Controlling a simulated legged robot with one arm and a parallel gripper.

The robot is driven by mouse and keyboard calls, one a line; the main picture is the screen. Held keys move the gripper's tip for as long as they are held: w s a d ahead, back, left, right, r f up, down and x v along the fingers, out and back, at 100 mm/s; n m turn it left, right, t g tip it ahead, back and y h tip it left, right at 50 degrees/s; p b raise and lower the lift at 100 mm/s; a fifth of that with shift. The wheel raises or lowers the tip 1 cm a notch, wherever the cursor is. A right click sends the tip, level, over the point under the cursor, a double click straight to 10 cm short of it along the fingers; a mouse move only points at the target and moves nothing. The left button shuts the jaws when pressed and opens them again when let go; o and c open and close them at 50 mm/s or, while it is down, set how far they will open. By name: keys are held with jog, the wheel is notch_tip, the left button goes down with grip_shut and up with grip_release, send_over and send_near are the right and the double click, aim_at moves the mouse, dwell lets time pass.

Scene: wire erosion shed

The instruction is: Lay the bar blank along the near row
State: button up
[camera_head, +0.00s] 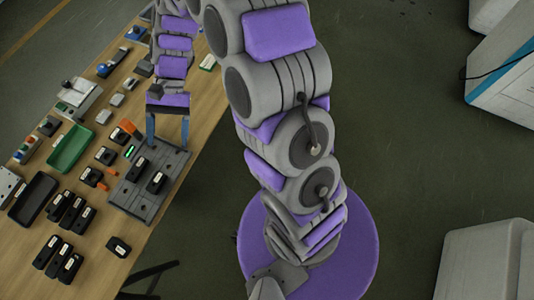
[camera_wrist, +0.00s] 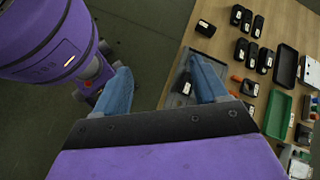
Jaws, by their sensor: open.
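A grey plate-like fixture (camera_head: 133,200) lies on the wooden table, with two black labelled blocks (camera_head: 156,182) on it. More black labelled blocks stand nearer the table's lower end, in two groups (camera_head: 72,212) (camera_head: 58,261), and one lies alone (camera_head: 118,247). I cannot tell for sure which piece is the bar blank. My gripper (camera_head: 168,136) is open and empty above the far end of the fixture, its blue fingers pointing down. In the wrist view, the fixture (camera_wrist: 208,60) is partly hidden behind one finger of my gripper (camera_wrist: 160,72), and a black block (camera_wrist: 185,85) shows beside that finger.
A black tray (camera_head: 33,198) and a green tray (camera_head: 70,148) lie left of the fixture. Small orange pieces (camera_head: 130,127) and several small devices clutter the table. The table's right edge is close to the fixture. Bare wood shows at the lower end (camera_head: 100,270). White cabinets stand at right.

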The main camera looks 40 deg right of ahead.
jog(key=s+d+r+n+t+h, duration=0.2)
jog(key=s+d, duration=0.5)
jog(key=s, duration=0.4)
jog(key=s+d+r+n+t+h, duration=0.2)
jog(key=s+d+r+h, duration=0.2)
jog(key=s+d, duration=0.3)
jog(key=s+r, duration=0.1)
jog(key=s, duration=0.2)
jog(key=shift+s+d+r+n+t+h, duration=0.35)
jog(key=shift+s+d+n+t+h, duration=0.05)
